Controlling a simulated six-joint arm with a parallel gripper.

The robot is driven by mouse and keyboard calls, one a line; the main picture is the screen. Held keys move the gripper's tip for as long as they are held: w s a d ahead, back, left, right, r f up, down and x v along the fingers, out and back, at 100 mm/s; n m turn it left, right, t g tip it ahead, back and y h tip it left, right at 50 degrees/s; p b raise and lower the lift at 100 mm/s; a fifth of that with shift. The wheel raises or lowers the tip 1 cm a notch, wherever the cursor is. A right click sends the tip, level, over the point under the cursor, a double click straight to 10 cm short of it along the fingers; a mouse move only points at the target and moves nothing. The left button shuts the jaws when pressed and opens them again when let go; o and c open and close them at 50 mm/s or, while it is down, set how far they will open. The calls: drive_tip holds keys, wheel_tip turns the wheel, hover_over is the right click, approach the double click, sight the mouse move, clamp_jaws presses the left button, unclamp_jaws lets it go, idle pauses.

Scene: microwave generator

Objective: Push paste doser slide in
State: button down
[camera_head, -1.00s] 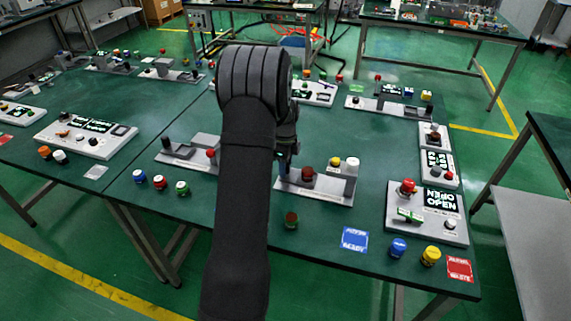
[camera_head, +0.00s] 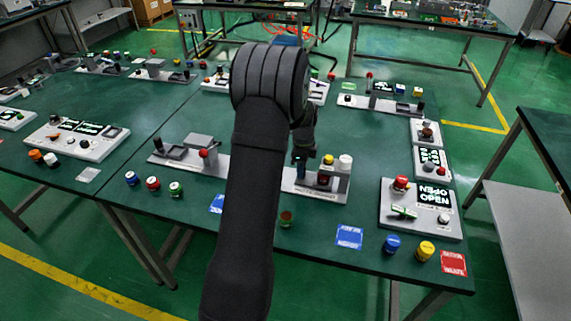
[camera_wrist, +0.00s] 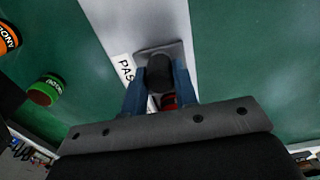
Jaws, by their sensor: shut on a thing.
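The paste doser (camera_head: 300,190) is a grey station in front of my arm in the head view, with a yellow-topped part (camera_head: 328,159) and a white cylinder (camera_head: 345,163) at its right end. A dark red-brown jar (camera_head: 325,180) sits below the yellow top. In the wrist view the doser's grey base (camera_wrist: 135,20) carries a partly hidden "PAS" label (camera_wrist: 126,67). My gripper (camera_wrist: 160,85) is shut on the slide's black knob (camera_wrist: 159,70), with a blue finger on each side. A reddish piece (camera_wrist: 168,101) shows between the fingers. The slide's lower part is hidden.
A dark red-and-green cup (camera_head: 286,219) and a blue card (camera_head: 349,237) lie in front of the doser. A panel (camera_head: 415,225) with a red button stands to the right. Another grey station (camera_head: 185,162) is to the left. Open table lies behind the doser.

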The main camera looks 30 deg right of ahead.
sight(306, 178)
drive_tip(key=shift+s+d, duration=0.6)
drive_tip(key=c, duration=1.1)
unclamp_jaws()
drive_tip(key=shift+c, duration=0.2)
wheel_tip(306, 178, up, 17)
drive_tip(key=shift+r, duration=0.2)
drive_tip(key=shift+f, duration=0.1)
